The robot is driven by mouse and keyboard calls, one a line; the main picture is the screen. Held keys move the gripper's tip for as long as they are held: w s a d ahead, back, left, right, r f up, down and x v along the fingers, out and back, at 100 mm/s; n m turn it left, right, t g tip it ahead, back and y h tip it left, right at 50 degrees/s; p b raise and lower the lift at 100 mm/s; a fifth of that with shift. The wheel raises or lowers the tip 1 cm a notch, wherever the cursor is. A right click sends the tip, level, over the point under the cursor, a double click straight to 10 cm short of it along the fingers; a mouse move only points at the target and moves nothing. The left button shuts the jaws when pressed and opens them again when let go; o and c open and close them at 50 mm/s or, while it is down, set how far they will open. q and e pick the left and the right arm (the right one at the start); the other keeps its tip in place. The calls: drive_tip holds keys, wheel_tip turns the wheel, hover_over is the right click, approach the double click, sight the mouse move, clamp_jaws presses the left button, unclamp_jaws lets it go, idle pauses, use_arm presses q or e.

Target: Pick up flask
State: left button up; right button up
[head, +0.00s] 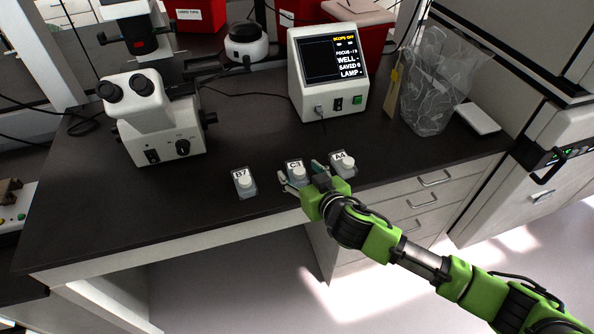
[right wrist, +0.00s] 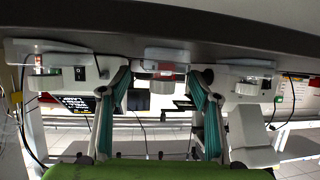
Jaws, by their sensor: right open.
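Three small clear flasks with white caps stand in a row near the front edge of the dark bench, labelled B7 (head: 244,182), C3 (head: 296,170) and A4 (head: 343,164). My right gripper (head: 302,175) is open, with one finger on each side of the C3 flask. The right wrist view is upside down. There the C3 flask (right wrist: 166,68) sits between the teal fingers of my right gripper (right wrist: 160,80), with gaps on both sides. The other flasks show outside the fingers. My left gripper is not in view.
A microscope (head: 147,118) stands at the left of the bench. A white display box (head: 328,75) stands behind the flasks. A clear bag (head: 428,85) and a white flat item (head: 478,117) are at right.

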drive_tip(key=shift+w+a+f, duration=0.1)
drive_tip(key=shift+w, duration=0.1)
drive_tip(key=shift+c, duration=0.3)
drive_tip(key=c, duration=1.1)
drive_tip(key=shift+c, duration=0.2)
